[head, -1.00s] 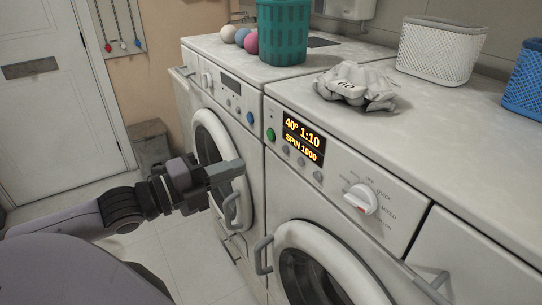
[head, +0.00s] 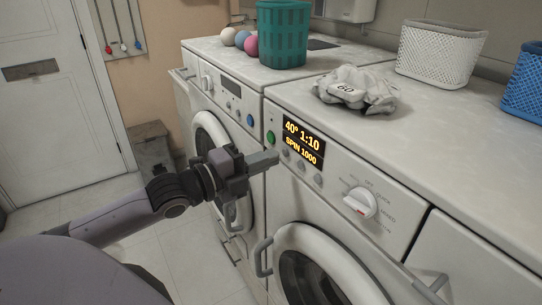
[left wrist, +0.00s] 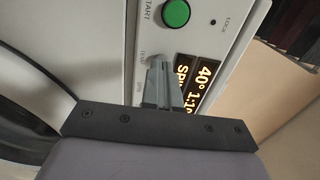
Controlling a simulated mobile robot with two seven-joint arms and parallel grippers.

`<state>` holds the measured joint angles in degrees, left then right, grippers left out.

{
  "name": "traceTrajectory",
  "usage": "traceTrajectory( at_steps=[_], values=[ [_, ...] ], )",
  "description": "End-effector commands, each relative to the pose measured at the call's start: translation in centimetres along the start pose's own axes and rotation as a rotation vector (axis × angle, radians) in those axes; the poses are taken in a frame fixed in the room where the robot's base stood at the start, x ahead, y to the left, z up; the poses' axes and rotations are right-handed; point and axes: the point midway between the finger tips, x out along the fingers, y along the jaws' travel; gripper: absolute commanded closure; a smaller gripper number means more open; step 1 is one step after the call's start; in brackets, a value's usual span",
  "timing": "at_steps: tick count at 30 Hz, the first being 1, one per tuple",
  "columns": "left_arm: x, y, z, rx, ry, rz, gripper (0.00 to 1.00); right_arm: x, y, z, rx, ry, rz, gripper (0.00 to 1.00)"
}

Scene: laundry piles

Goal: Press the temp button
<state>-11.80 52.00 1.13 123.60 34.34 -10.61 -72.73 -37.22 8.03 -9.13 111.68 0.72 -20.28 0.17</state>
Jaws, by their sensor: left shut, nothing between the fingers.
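The near washing machine's panel has a lit display (head: 303,142) reading 40° 1:10 and SPIN 1000, with a row of small grey buttons below it. The one nearest my fingertips, the temp button (head: 287,155), is at the left end of the row. My left gripper (head: 274,158) is shut and empty, its tips just left of this button. In the left wrist view the fingertips (left wrist: 158,62) lie over the panel beside a small label that seems to read TEMP, and they hide the button there. I cannot tell whether they touch it. My right gripper is not in view.
A green start button (head: 271,137) sits left of the display, close above my fingers. A dial (head: 360,202) is farther right. The open-handled door (head: 320,262) is below. A crumpled grey cloth (head: 355,88) and baskets (head: 440,52) stand on top.

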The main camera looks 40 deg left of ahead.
Motion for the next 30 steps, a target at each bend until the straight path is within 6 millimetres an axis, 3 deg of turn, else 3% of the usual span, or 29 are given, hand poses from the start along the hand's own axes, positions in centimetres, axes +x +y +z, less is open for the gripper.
traceTrajectory(
  at_steps=[6, 22, 30],
  values=[
    [1.1, -0.1, 0.0, -0.001, 0.001, -0.001, 1.00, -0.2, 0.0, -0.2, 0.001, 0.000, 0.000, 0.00],
    [1.5, 0.0, 0.0, 0.000, 0.001, 0.000, 1.00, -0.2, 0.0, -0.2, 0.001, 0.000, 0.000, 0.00],
    [3.0, -0.1, 0.0, 0.001, 0.001, -0.002, 1.00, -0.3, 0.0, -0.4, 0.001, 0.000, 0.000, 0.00]
  ],
)
